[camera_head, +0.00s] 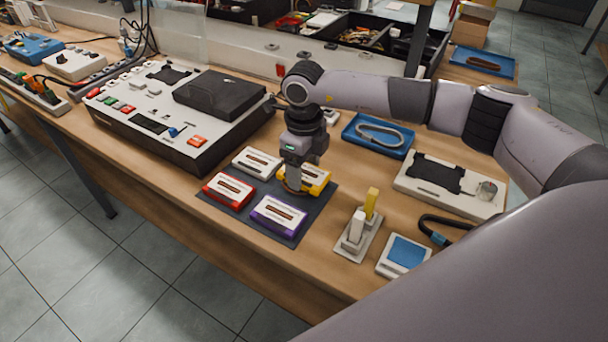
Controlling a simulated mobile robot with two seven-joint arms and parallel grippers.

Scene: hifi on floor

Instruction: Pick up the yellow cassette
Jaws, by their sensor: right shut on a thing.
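The yellow cassette (318,177) lies at the back right of a dark mat (268,236) on the wooden bench. My right gripper (294,188) comes down from above at its left side and is shut on it; the fingertips partly hide it. I cannot tell whether the cassette is clear of the mat. A white cassette (257,163), a red cassette (229,190) and a purple cassette (279,216) lie close around it on the mat. My left gripper does not show.
A large console (180,110) stands left of the mat. A blue tray (378,135) with a grey cable lies behind. A stand with upright white and yellow pieces (357,235), a blue-topped box (404,256) and a white device (450,185) are to the right.

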